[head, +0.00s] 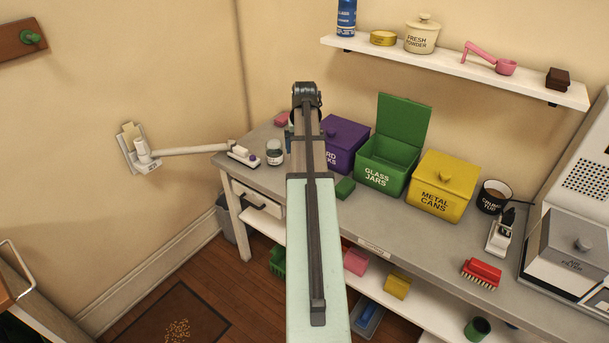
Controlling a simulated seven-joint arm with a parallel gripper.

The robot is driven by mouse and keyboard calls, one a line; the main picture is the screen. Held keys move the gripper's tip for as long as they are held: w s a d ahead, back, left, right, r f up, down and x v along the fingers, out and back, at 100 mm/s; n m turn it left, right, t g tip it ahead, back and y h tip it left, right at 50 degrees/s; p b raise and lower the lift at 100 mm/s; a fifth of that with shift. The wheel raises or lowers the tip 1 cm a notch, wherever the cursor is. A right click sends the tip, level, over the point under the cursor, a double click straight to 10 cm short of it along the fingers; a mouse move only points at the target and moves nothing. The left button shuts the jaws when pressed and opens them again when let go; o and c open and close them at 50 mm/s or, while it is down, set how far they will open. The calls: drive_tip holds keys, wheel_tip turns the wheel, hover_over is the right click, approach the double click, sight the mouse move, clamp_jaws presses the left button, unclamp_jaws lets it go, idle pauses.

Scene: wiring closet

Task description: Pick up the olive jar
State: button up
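A small glass jar with a dark lid and a pale label (274,153) stands upright on the left part of the grey workbench (335,208). It looks like the olive jar, but its label is too small to read. My arm reaches up the middle of the head view, just right of the jar. My gripper cannot be made out; the arm hides what lies behind it. Nothing is seen touching the jar.
A white power strip (243,155) lies left of the jar. A purple bin (345,143), an open green GLASS JARS bin (385,170) and a yellow METAL CANS bin (440,190) stand to the right. A green block (345,188) lies before them. A shelf (460,68) hangs above.

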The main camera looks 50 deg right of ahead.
drive_tip(key=shift+w+d+f, duration=0.2)
drive_tip(key=shift+d+f, duration=0.1)
drive_tip(key=shift+f, duration=1.9)
drive_tip(key=shift+w+d+f, duration=0.15)
drive_tip(key=shift+d+f, duration=0.2)
drive_tip(key=shift+f, duration=1.85)
drive_tip(key=shift+w+d+f, duration=0.2)
drive_tip(key=shift+d+f, duration=0.1)
drive_tip(key=shift+f, duration=1.9)
drive_tip(key=shift+c, duration=0.3)
drive_tip(key=c, duration=1.1)
